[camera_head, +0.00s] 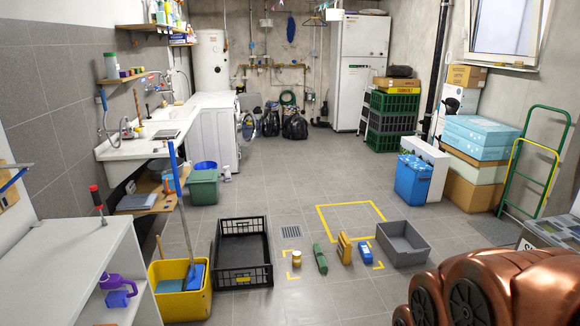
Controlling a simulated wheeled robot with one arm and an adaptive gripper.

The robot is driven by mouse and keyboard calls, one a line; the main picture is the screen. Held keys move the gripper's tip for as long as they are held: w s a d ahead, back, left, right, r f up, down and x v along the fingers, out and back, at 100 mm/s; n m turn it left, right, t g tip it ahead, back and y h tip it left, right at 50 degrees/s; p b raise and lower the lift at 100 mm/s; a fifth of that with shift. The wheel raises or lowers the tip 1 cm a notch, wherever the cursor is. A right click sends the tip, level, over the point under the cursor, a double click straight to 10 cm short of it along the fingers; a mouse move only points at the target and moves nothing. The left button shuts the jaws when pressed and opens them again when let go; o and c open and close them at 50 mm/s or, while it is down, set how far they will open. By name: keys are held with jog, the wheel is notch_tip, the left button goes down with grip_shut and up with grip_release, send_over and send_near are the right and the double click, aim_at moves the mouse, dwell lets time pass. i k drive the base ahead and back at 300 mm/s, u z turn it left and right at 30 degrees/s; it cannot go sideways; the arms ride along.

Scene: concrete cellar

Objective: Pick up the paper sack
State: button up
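On the floor between the black crate and the grey bin stands a small row of items. The tan-yellow packet (345,248) in that row looks like the paper sack; it is small here, so its material is hard to tell. A green bottle-like item (320,259) is to its left and a blue packet (364,252) is close on its right. A small yellowish jar (296,258) stands farther left. My gripper is not in view.
A black crate (243,277) and yellow bucket (181,301) stand left of the row; a grey bin (402,244) stands right. Behind it, yellow tape (350,204) marks the floor. A blue container (412,180) and stacked boxes (476,190) line the right. Mid-room floor is clear.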

aim_at(344, 248)
jog(key=u, duration=0.05)
jog(key=i, duration=3.6)
jog(key=u, duration=0.15)
